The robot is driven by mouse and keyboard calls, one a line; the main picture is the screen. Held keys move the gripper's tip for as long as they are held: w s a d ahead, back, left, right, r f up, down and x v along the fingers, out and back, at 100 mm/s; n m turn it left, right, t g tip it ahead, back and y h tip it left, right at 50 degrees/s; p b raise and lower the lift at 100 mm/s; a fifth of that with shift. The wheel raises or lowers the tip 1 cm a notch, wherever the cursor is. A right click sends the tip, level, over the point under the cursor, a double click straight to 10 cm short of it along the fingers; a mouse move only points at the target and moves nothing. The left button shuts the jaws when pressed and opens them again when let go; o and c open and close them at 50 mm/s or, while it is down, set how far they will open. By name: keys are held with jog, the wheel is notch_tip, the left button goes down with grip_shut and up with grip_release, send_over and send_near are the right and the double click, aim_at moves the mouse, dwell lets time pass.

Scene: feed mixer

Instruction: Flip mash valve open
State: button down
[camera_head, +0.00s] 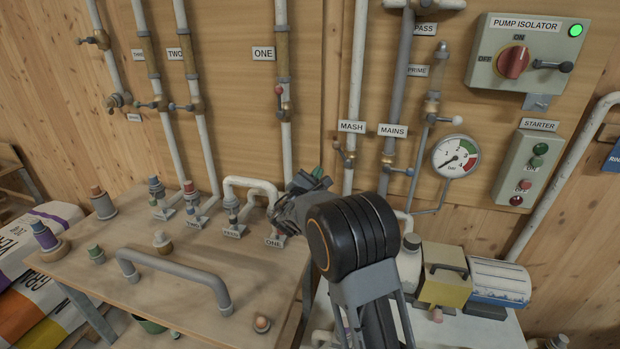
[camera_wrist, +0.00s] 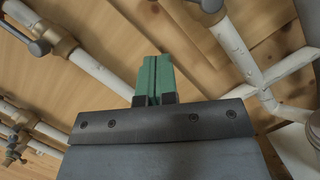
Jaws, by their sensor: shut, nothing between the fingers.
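The MASH label (camera_head: 351,127) is on the wooden wall in the head view. Below it a brass valve (camera_head: 348,160) sits on a white vertical pipe, with a small lever ending in a reddish knob (camera_head: 336,145) just left of the pipe. My gripper (camera_head: 318,172) is left of this valve and slightly lower, apart from it as far as I can see. In the wrist view my gripper's green fingers (camera_wrist: 153,80) are together with nothing between them. A brass valve with a grey handle (camera_wrist: 40,47) shows at upper left there; I cannot tell which valve it is.
The MAINS valve (camera_head: 388,161) with a blue lever is close on the right, then a pressure gauge (camera_head: 455,157). The ONE pipe (camera_head: 285,90) with a red-knobbed valve is left. A bench (camera_head: 180,290) with pipe stubs and a grey handrail (camera_head: 180,273) lies below left.

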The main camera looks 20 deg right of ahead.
aim_at(338, 148)
jog(key=w+d+r+p, duration=0.2)
jog(key=d+r+p, duration=0.1)
jog(key=d, duration=0.2)
jog(key=shift+w+r, duration=0.4)
jog(key=shift+d+f+b, duration=0.1)
jog(key=shift+b, duration=0.25)
jog(key=shift+s+d+r+m+g+h+b, duration=0.1)
jog(key=shift+s+d+r+m+g+b, duration=0.2)
jog(key=shift+m+b, duration=0.75)
jog(key=shift+d+r+m+g+h+b, duration=0.15)
jog(key=shift+r+m+g+b, duration=0.4)
jog(key=shift+b, duration=0.85)
jog(key=shift+s+d+r+m+g+h+b, duration=0.1)
jog(key=shift+s+d+r+m+g+b, duration=0.1)
jog(key=shift+m+b, duration=0.95)
jog(key=shift+f, duration=0.1)
